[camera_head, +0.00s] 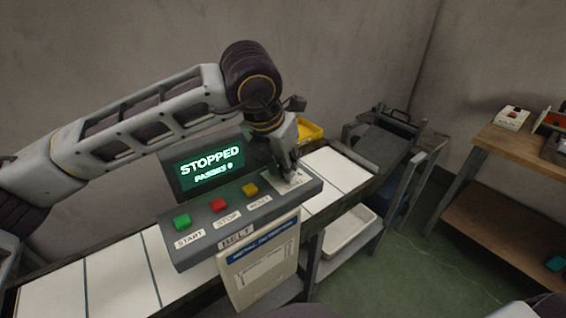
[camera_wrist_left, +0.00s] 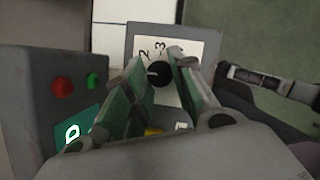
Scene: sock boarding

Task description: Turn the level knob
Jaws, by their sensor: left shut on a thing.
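The level knob (camera_wrist_left: 158,74) is a small black round knob with a pale pointer line, on a white plate (camera_wrist_left: 200,45) marked with numbers, of which a 2 and a 3 show. My left gripper (camera_wrist_left: 157,68) reaches down over it, and its two fingers are shut on the knob from both sides. In the head view my left gripper (camera_head: 290,172) is at the right end of the grey control panel (camera_head: 205,247) and hides the knob. Part of the white plate (camera_head: 296,181) shows beside the fingers. My right gripper is not in view.
The panel has green (camera_head: 182,222), red (camera_head: 218,205) and yellow (camera_head: 250,189) buttons. A screen (camera_head: 210,166) behind them reads STOPPED, PASSES 0. A belt with white sections (camera_head: 120,275) runs beneath. A wooden table (camera_head: 500,147) stands at the right.

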